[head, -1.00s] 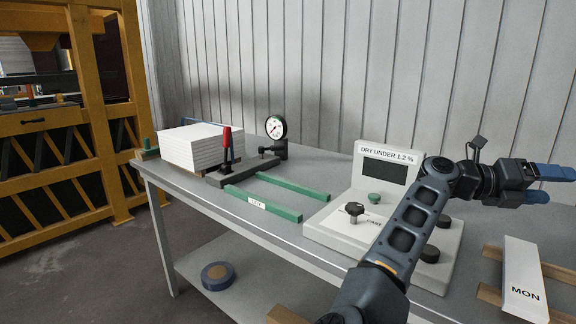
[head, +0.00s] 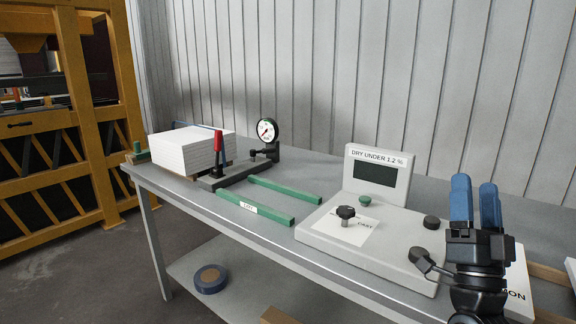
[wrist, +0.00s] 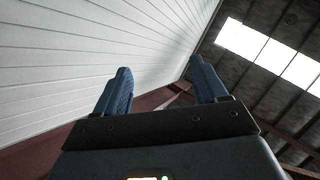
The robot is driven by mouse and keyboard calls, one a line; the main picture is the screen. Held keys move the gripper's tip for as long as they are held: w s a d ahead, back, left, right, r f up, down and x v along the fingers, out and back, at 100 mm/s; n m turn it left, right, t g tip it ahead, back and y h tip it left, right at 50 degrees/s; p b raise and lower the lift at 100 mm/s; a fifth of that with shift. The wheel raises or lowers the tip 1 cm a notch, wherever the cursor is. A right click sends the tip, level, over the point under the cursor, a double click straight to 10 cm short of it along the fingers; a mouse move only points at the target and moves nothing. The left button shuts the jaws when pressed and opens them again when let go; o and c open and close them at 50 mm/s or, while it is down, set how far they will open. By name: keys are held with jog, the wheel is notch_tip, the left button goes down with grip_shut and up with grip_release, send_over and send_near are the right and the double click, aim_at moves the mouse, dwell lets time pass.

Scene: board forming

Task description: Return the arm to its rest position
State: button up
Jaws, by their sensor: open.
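My gripper (head: 475,203) is at the right of the head view, its two blue fingers pointing up, apart and with nothing between them. It is in front of the right end of the white tester, near the white MON board (head: 519,285), which it partly hides. In the wrist view my gripper (wrist: 160,88) also shows both blue fingers spread and empty, with wall and roof beyond. Most of my arm is out of the head view, below its lower right edge.
The grey bench (head: 300,262) carries a tester with a DRY UNDER 1.2 % display (head: 375,172), green rails (head: 256,207), a dial gauge (head: 267,130), a red-handled clamp (head: 218,140) and a white board stack (head: 190,150). A blue roll (head: 210,279) lies on the lower shelf. A ribbed wall (head: 400,80) stands behind.

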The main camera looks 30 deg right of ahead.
jog(key=s+a+f+n+g+y, duration=0.1)
jog(key=s+a+f+n+y, duration=0.55)
jog(key=a+f+y, duration=0.35)
jog(key=s+a+f+n+g+y, duration=0.1)
jog(key=s+a+f+n+y, duration=0.55)
jog(key=a+n+y, duration=0.35)
jog(key=s+a+f+g+p, duration=0.1)
jog(key=s+a+f+g, duration=0.1)
jog(key=s+a, duration=0.6)
jog(key=shift+m+g, duration=0.35)
jog(key=shift+g, duration=0.35)
